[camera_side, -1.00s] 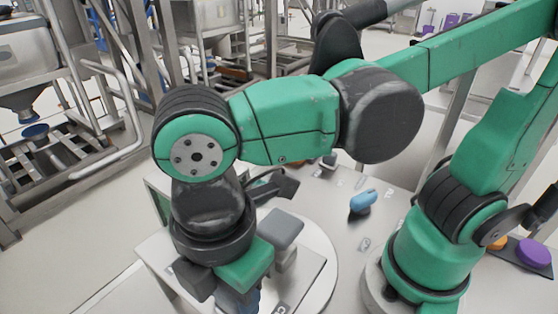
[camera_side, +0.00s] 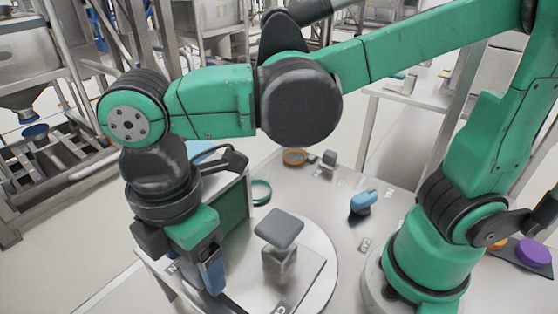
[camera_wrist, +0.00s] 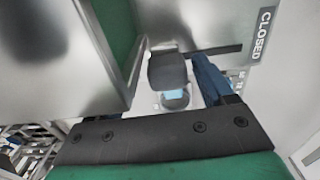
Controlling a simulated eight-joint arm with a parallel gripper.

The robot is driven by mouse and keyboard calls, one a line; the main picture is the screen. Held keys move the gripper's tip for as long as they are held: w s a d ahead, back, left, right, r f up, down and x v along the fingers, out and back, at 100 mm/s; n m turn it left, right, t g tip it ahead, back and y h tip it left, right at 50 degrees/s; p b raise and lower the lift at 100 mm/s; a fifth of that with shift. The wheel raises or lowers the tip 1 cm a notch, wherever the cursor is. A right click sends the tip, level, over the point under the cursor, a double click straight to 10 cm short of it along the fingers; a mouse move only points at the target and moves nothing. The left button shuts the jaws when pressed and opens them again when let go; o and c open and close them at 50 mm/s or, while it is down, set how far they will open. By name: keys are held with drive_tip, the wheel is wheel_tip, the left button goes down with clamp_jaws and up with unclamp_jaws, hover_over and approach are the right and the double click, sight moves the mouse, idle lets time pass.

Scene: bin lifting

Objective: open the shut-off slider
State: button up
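My gripper (camera_side: 212,283) points down at the metal plate in the side view, close to a letter N at the plate's left. Its blue fingertip part also shows in the wrist view (camera_wrist: 210,80). A dark straight slot (camera_wrist: 215,48) runs from beside that part toward a CLOSED label (camera_wrist: 262,35). A dark grey block (camera_wrist: 167,70) stands at the slot's left end in the wrist view. I cannot tell whether the fingers hold anything.
A grey-capped metal post (camera_side: 281,230) stands right of my gripper. An upright green-faced panel (camera_side: 235,212) stands close behind it. A blue knob (camera_side: 363,201), a green ring (camera_side: 261,191) and an orange ring (camera_side: 295,157) are farther back. The tabletop between them is partly clear.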

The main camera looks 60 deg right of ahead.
drive_tip(key=shift+r, duration=0.1)
drive_tip(key=shift+r, duration=2.75)
drive_tip(key=w+d+r+m+t+y, duration=0.1)
drive_tip(key=w, duration=0.2)
drive_tip(key=w+d+r+m+y, duration=0.1)
drive_tip(key=w+m, duration=0.1)
drive_tip(key=w, duration=0.1)
drive_tip(key=w+d+r+m+t+y, duration=0.1)
drive_tip(key=w+r+y, duration=0.1)
drive_tip(key=w, duration=0.1)
drive_tip(key=shift+t, duration=0.3)
drive_tip(key=w+d+r+m+t, duration=0.3)
drive_tip(key=w+d+m, duration=0.2)
drive_tip(key=d, duration=0.1)
drive_tip(key=s+d+f+m+t+h, duration=0.1)
drive_tip(key=s+d+f+m+h, duration=0.3)
drive_tip(key=s+d+f+m, duration=0.5)
wheel_tip(320, 180, down, 4)
drive_tip(key=shift+s+d+r+t, duration=0.1)
drive_tip(key=shift+s+d+t, duration=0.15)
drive_tip(key=shift+d, duration=0.6)
